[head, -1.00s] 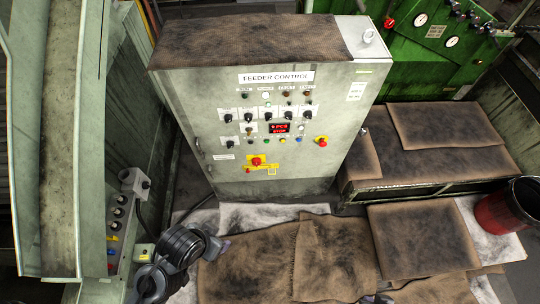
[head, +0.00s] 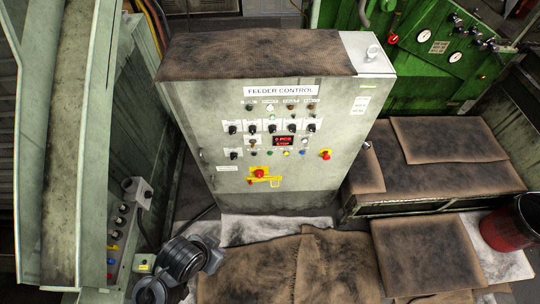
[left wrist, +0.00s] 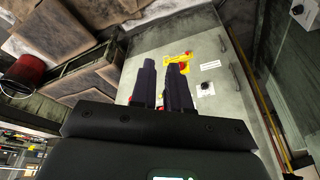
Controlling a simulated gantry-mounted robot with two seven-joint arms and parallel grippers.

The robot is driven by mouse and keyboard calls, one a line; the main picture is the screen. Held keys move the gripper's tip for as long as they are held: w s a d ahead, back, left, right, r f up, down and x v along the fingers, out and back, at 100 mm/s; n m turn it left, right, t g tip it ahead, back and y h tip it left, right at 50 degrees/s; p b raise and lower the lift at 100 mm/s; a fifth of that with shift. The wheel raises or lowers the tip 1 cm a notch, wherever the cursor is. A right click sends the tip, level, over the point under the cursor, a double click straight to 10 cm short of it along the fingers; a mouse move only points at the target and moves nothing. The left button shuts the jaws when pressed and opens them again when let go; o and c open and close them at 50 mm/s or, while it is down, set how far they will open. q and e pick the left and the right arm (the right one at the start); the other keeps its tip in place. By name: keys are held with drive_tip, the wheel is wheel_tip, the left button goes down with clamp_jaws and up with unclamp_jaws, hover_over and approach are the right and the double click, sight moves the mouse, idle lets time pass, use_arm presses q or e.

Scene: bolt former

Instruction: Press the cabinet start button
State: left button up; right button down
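The grey feeder control cabinet (head: 225,110) stands upright in the middle of the head view. Its front carries dark knobs, a lit red display (head: 283,141) reading STOP, and a row of small buttons below, with a green one (head: 269,153) at left. I cannot read which button is start. My left gripper (head: 216,262) is low in front of the cabinet, apart from its face. In the left wrist view its two dark fingers (left wrist: 163,66) point toward the cabinet (left wrist: 215,55), with a narrow empty gap between them. They hide part of the panel. My right gripper is out of view.
A red emergency stop (head: 325,154) sits right of the buttons, and a larger red knob on yellow (head: 259,174) lower down. A grey side panel with knobs (head: 122,220) is at left. Brown mats (head: 335,270) cover the floor; a red bucket (head: 510,226) stands right.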

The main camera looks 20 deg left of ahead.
use_arm(q)
clamp_jaws()
idle(0.8)
idle(0.5)
